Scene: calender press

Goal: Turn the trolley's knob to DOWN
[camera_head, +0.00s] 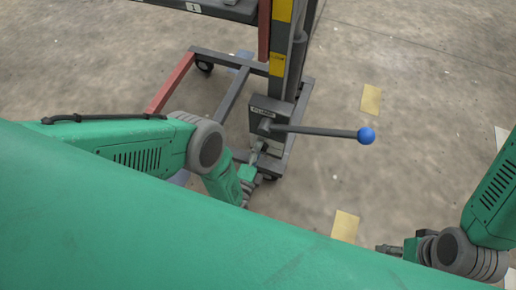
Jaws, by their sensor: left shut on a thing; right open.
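The trolley (226,97) stands ahead of me, with a grey control box (284,105) low on its mast. A lever with a blue ball end (366,135) sticks out of the box to the right, about level. My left gripper (259,147) reaches up to the lower front of the box, below the lever's pivot. It is shut on what appears to be the knob there. The knob is mostly hidden, and its setting cannot be read. My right gripper (381,248) is open, low at the right, well apart from the trolley.
The trolley's frame has a red leg (172,82) and a caster wheel (204,67). A yellow and dark mast (278,62) rises behind the box. Yellow floor marks (371,99) lie to the right, where the concrete floor is clear.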

